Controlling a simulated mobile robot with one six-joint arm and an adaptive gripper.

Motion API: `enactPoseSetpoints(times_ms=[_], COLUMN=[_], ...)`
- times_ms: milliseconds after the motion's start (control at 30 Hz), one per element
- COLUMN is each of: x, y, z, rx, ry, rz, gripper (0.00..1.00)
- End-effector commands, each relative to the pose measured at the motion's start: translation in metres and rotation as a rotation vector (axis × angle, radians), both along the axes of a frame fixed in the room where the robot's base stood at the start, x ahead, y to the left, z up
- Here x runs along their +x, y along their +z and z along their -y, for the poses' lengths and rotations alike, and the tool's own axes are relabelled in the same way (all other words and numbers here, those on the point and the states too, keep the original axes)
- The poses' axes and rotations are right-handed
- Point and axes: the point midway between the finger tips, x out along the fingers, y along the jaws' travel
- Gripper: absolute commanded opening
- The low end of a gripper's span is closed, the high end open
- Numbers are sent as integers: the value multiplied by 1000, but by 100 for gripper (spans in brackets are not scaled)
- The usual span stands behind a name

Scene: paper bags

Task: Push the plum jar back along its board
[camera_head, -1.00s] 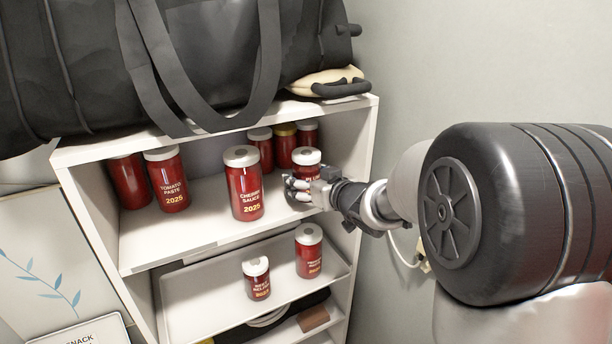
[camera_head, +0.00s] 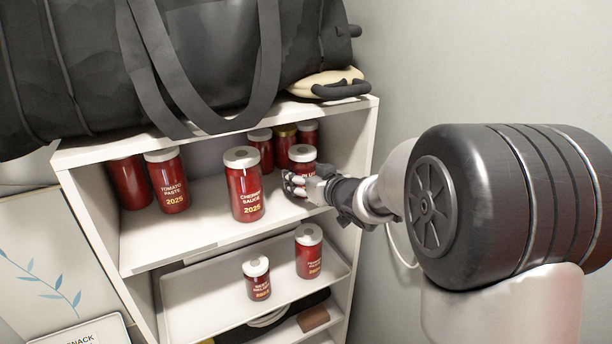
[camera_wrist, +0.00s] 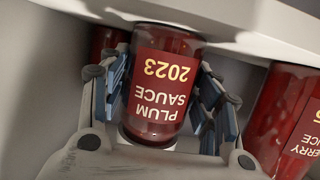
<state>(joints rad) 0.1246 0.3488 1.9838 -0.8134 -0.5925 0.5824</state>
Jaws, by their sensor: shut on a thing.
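The plum jar (camera_head: 303,159) is red with a white lid and stands on the upper board (camera_head: 205,232) of the white shelf, towards its right end. In the wrist view its label reads "PLUM SAUCE 2023", upside down, on the jar (camera_wrist: 163,85). My gripper (camera_head: 297,185) reaches in from the right at the jar's lower front. In the wrist view the two fingers of my gripper (camera_wrist: 160,95) lie on either side of the jar and are shut on it. The lower part of the jar is hidden by the fingers in the head view.
The cherry sauce jar (camera_head: 244,185) stands just left. The tomato paste jar (camera_head: 167,180) is further left. A black bag (camera_head: 70,70) lies on top. The shelf's right wall (camera_head: 360,150) is close to my gripper.

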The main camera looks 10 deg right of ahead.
Motion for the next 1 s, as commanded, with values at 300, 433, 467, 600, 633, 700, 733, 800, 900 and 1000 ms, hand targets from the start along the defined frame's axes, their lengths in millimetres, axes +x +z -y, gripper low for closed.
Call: enactPoseSetpoints(times_ms=[300, 433, 467, 600, 633, 700, 733, 800, 900, 1000], x=[18, 25, 26, 34, 35, 39, 41, 44, 50, 55], y=[2, 2, 2, 2, 2, 2, 2, 2, 2, 3], z=[-6, -8, -9, -12, -12, -14, -14, -15, -17, -18], rx=[2, 1, 1, 0, 0, 0, 0, 0, 1, 1], ry=[1, 1, 1, 1, 1, 1, 1, 1, 1, 1], rz=[4, 3, 3, 3, 3, 3, 3, 3, 4, 4], gripper=[36, 36, 36, 36, 36, 36, 36, 36, 36, 36])
